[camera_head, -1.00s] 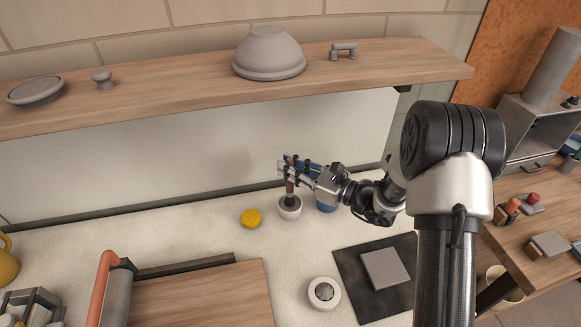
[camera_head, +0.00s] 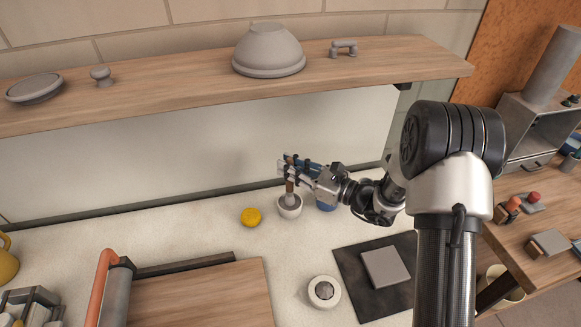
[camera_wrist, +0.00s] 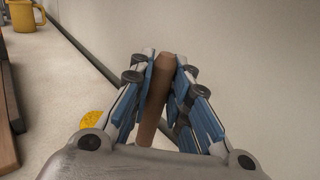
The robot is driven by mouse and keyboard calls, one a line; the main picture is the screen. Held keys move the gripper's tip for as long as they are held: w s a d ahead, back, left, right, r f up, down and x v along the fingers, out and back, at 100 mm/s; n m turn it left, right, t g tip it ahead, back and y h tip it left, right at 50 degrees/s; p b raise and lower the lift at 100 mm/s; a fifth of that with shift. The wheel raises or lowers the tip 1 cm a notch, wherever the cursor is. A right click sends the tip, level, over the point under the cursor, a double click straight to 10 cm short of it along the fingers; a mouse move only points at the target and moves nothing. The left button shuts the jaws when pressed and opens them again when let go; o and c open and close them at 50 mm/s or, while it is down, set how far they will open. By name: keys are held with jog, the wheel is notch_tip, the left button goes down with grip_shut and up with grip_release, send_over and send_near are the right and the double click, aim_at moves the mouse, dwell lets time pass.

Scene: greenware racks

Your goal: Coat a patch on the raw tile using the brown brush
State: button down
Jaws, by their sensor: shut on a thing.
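My gripper (camera_head: 297,166) is shut on the upright handle of the brown brush (camera_wrist: 157,98). In the head view the brush (camera_head: 289,188) stands with its lower end inside a small white cup (camera_head: 290,209); its tip is hidden in the cup. The raw tile (camera_head: 385,268) is a flat grey square lying on a dark mat (camera_head: 360,309), to the right of and nearer than the cup. The wrist view shows the brown handle between the blue-padded fingers.
A yellow sponge (camera_head: 251,217) lies left of the cup, and a blue container (camera_head: 326,204) stands right of it, partly behind my gripper. A round white item (camera_head: 324,292) sits left of the mat. A wooden shelf (camera_head: 180,96) with grey pottery runs above.

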jog(key=shift+f, duration=0.1)
dwell(0.3)
jog(key=shift+r+p, duration=2.5)
jog(key=shift+r, duration=1.1)
jog(key=shift+d+f, duration=0.1)
